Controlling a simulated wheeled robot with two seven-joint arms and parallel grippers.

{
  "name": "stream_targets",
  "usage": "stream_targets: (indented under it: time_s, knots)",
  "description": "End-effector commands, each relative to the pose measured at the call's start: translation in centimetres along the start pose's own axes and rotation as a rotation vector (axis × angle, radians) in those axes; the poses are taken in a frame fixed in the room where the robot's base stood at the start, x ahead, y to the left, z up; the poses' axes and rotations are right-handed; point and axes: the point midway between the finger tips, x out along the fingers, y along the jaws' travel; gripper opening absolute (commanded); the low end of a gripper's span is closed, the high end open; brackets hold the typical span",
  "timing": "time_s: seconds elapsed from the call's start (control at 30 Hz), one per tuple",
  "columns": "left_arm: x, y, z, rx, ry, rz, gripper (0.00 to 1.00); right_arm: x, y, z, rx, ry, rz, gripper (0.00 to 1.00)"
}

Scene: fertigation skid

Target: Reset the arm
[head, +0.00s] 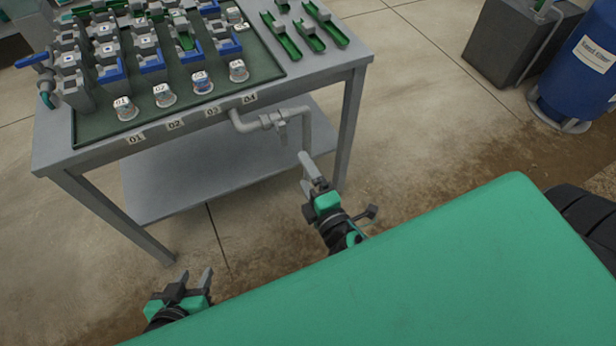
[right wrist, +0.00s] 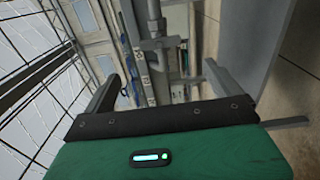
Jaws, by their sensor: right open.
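My left gripper (head: 195,279) is low at the bottom left in the head view, in front of the grey table (head: 352,130). Its fingers stand apart with nothing between them. My right gripper (head: 308,178) is near the table's front right leg, just below the grey pipe (head: 307,132) in the picture. The right wrist view shows its two fingers (right wrist: 160,85) wide apart and empty. Pipework (right wrist: 150,45) shows beyond them; I cannot tell how far away it is.
A lower shelf (head: 200,185) is bare. A blue drum (head: 580,75) and dark bin (head: 505,45) stand at the right. Floor between is clear.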

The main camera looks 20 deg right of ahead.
Motion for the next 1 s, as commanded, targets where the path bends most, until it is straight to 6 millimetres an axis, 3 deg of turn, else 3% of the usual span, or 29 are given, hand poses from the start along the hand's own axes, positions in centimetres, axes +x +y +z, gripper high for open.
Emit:
stream_targets:
  time_s: [0.63,0.77,1.0]
  knots:
    - [0.0,0.0,-0.1,-0.001,0.003,0.0,0.38,-0.2,0.0,0.2,0.044,-0.01,-0.01,0.95]
    - [0.0,0.0,-0.1,-0.001,0.003,0.0,0.38,-0.8,-0.3,1.0,0.232,-0.049,-0.057,0.95]
    - [0.0,0.0,-0.1,-0.001,0.003,0.0,0.38,-3.2,-2.5,1.2,0.811,-0.152,-0.268,0.95]
